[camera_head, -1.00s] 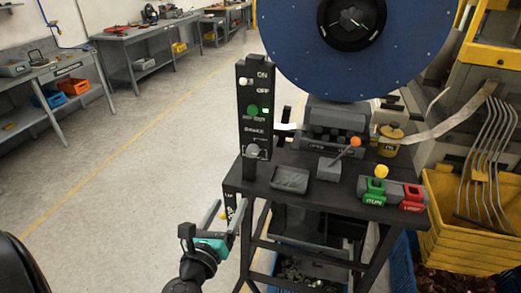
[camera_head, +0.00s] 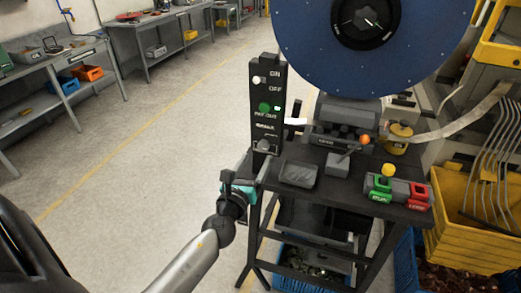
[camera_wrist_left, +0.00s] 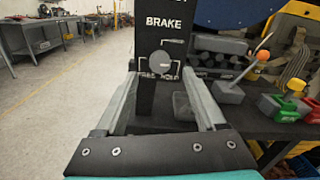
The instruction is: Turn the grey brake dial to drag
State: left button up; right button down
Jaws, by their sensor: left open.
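The grey brake dial (camera_head: 264,146) is a round knob low on the black upright control panel (camera_head: 267,88). In the left wrist view the dial (camera_wrist_left: 159,63) sits under the word BRAKE, with small labels beneath it that look like FREE and HOLD. My left gripper (camera_head: 258,170) is just in front of and below the dial in the head view. In the wrist view its two fingers (camera_wrist_left: 160,78) are apart, one on each side of the panel's lower part, with nothing visible between them but the panel behind. My right gripper is in neither view.
The black machine table (camera_head: 330,188) carries a grey tray (camera_head: 298,174), an orange-knobbed lever (camera_head: 364,140), and green (camera_head: 380,188) and red (camera_head: 419,196) controls. A large blue reel (camera_head: 310,50) stands above. The floor to the left is clear.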

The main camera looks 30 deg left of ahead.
aim_at(262, 148)
pick_arm(q)
jog(key=shift+x, duration=2.35)
grip_shut()
